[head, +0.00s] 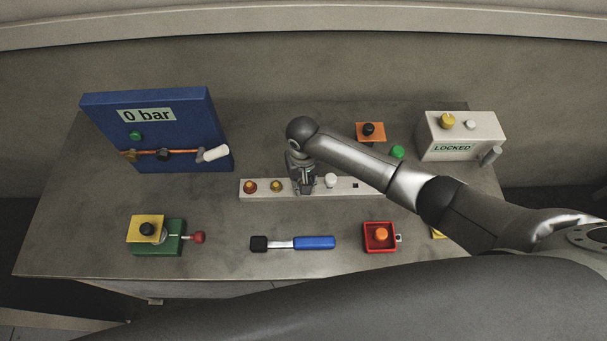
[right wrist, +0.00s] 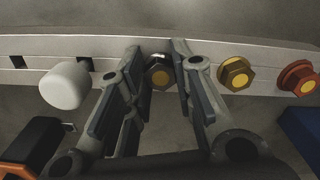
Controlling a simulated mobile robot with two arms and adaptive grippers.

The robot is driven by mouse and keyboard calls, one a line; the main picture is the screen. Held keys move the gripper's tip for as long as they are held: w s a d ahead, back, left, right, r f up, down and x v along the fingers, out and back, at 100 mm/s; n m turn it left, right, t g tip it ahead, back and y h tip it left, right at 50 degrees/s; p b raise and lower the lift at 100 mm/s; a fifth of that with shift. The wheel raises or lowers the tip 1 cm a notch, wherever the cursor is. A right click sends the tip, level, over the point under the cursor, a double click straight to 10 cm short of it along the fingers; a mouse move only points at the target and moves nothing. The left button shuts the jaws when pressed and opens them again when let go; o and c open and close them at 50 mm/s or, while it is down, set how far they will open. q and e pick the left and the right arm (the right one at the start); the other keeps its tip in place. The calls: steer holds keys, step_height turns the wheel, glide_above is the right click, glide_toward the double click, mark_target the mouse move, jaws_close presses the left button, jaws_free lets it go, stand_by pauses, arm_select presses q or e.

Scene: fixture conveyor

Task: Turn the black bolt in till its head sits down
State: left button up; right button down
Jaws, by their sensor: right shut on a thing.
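In the head view my right gripper (head: 305,188) hides the bolt. Whether the underside of the head touches the rail cannot be seen. My left gripper is not in view.
On the rail stand a red-orange bolt (head: 250,186), a brass bolt (head: 277,185) and a white cap (head: 331,180). A blue gauge panel (head: 190,115) stands back left, a white "LOCKED" box (head: 460,132) back right. A blue-handled tool (head: 313,243) lies in front.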

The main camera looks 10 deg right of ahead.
steer(key=shift+a+f+m, duration=0.1)
steer(key=shift+m, duration=2.2)
steer(key=m, duration=0.5)
steer(key=shift+a, duration=0.1)
steer(key=m, duration=0.5)
steer(key=shift+w, duration=0.1)
